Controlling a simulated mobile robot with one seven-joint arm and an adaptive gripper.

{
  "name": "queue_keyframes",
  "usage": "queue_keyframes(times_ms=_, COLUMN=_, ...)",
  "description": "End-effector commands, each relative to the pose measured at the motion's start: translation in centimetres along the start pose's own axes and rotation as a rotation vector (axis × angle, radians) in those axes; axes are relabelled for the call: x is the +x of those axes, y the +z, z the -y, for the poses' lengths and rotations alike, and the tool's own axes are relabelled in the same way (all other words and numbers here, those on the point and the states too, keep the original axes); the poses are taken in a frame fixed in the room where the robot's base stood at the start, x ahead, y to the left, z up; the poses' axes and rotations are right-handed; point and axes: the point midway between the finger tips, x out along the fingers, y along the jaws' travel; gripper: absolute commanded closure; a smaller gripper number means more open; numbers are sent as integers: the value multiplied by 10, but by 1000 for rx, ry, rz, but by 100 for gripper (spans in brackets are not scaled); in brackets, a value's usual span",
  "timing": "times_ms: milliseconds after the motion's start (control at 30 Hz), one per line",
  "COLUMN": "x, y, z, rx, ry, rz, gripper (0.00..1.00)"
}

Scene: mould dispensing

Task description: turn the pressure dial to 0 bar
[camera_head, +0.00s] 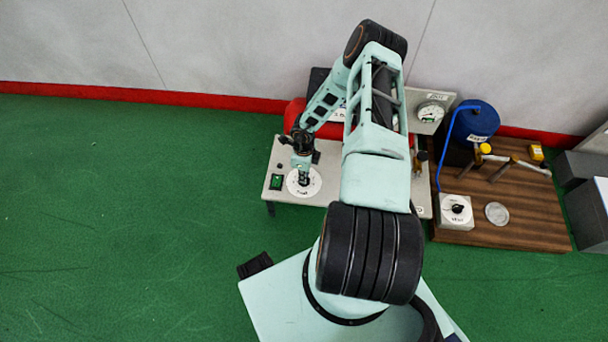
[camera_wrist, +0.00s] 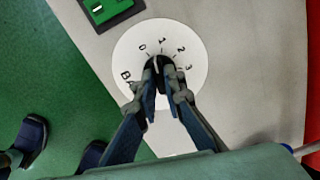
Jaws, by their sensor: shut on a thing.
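The pressure dial is a round white plate (camera_wrist: 128,50) with the numbers 0, 1, 2, 3 and partly hidden "BAR" lettering. Its black knob (camera_wrist: 158,66) sits at the centre. My gripper (camera_wrist: 160,80) is shut on the knob from above. The fingers cover the lower part of the plate. A pale pointer line on the knob appears to lie between 0 and 1, near the top; its exact setting is hard to tell. In the head view the dial plate (camera_head: 312,186) lies on the left part of the grey panel (camera_head: 330,196), under my gripper (camera_head: 304,180).
A green switch (camera_head: 276,182) is left of the dial. A round gauge (camera_head: 431,111) stands behind, right of my arm. A wooden board (camera_head: 530,225) at right carries a blue container (camera_head: 478,120), a white box with a black knob (camera_head: 456,212) and a blue hose. Green floor is clear at left.

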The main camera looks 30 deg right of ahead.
Motion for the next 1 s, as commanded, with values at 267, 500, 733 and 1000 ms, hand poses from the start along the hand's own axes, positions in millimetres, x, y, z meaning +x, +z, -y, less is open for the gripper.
queue_keyframes(times_ms=267, x=0, y=-1, z=0, rx=-209, ry=1, rz=-1, gripper=100)
queue_keyframes(times_ms=500, x=0, y=-1, z=0, rx=-321, ry=1, rz=-1, gripper=100)
queue_keyframes(times_ms=733, x=0, y=-1, z=0, rx=-367, ry=1, rz=-1, gripper=100)
queue_keyframes(times_ms=1000, x=0, y=-1, z=0, rx=-375, ry=1, rz=-1, gripper=100)
